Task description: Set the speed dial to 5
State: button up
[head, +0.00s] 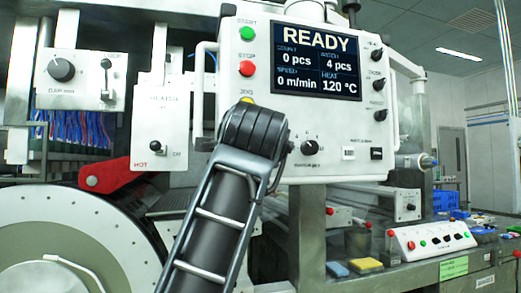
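A white control panel (228,75) fills the upper middle. Its display (317,60) reads READY, 0 pcs, 4 pcs, speed 0 m/min and heat 120 °C. Three small black knobs (379,84) run down the right side of the panel. A black dial (310,147) with marks around it sits below the display. The labels are too small for me to tell which is the speed dial. My arm reaches up from below and covers the panel's lower left part. My gripper does not show.
A green button (248,33) and a red button (246,68) sit left of the display. A white box with a large knob (61,69) is at the far left, above a large drum disc (65,245). A low button console (432,240) stands at right.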

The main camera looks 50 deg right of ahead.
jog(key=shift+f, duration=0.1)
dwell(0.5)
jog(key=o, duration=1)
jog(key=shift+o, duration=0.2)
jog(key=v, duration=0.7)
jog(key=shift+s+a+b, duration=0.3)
jog(key=shift+b, duration=0.1)
